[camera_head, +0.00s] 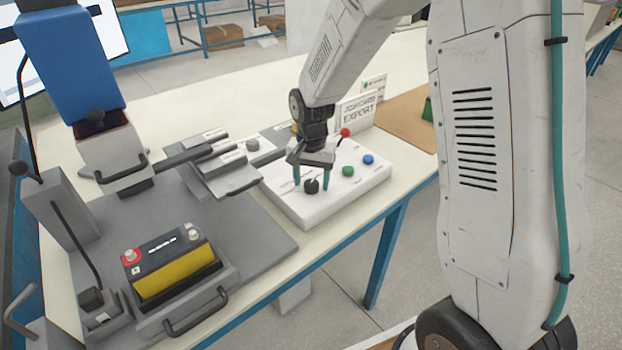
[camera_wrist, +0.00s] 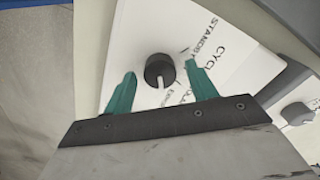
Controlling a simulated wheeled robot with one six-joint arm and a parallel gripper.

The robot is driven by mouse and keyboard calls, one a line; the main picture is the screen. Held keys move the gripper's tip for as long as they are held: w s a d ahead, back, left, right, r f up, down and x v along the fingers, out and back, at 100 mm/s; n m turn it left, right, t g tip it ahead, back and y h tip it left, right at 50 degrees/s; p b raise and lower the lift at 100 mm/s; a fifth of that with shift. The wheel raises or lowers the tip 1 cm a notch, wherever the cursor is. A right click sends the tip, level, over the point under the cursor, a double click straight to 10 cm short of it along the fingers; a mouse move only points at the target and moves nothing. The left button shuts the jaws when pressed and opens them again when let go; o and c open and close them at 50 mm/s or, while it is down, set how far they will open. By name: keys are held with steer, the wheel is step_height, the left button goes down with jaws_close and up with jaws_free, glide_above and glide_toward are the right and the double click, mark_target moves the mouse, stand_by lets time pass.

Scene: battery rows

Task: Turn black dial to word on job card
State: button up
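The black dial (camera_head: 311,186) sits on the white control box (camera_head: 318,215). In the wrist view the black dial (camera_wrist: 159,70) has a pale pointer mark toward the bottom of the picture, near a partly hidden word. The words STANDBY and one starting CYCL are printed beside it. My gripper (camera_head: 312,180) is over the box with its teal fingers apart. In the wrist view my gripper (camera_wrist: 157,78) has one finger on each side of the dial, with gaps visible. The job card (camera_head: 360,112) stands behind the box and reads EXPORT.
The box also carries a green button (camera_head: 348,171), a blue button (camera_head: 368,159) and a red-knobbed lever (camera_head: 345,132). A yellow and black battery (camera_head: 172,262) sits in a grey fixture at the left. Grey clamp-like parts (camera_head: 220,170) stand left of the box.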

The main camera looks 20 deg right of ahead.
mark_target(313, 184)
step_height(313, 184, up, 8)
steer(key=shift+f, duration=0.1)
stand_by(0.5)
stand_by(0.4)
steer(key=shift+s+n, duration=0.35)
steer(key=shift+n, duration=0.05)
steer(key=s+d+r+n, duration=0.1)
steer(key=s+r, duration=0.3)
steer(key=s, duration=0.5)
steer(key=s+d+r+n+t, duration=0.1)
steer(key=s+r+n, duration=0.2)
steer(key=s, duration=0.7)
steer(key=s+d+r+n, duration=0.1)
steer(key=s+r+n, duration=0.1)
steer(key=s+r, duration=0.4)
steer(key=s, duration=0.4)
steer(key=shift+s, duration=0.15)
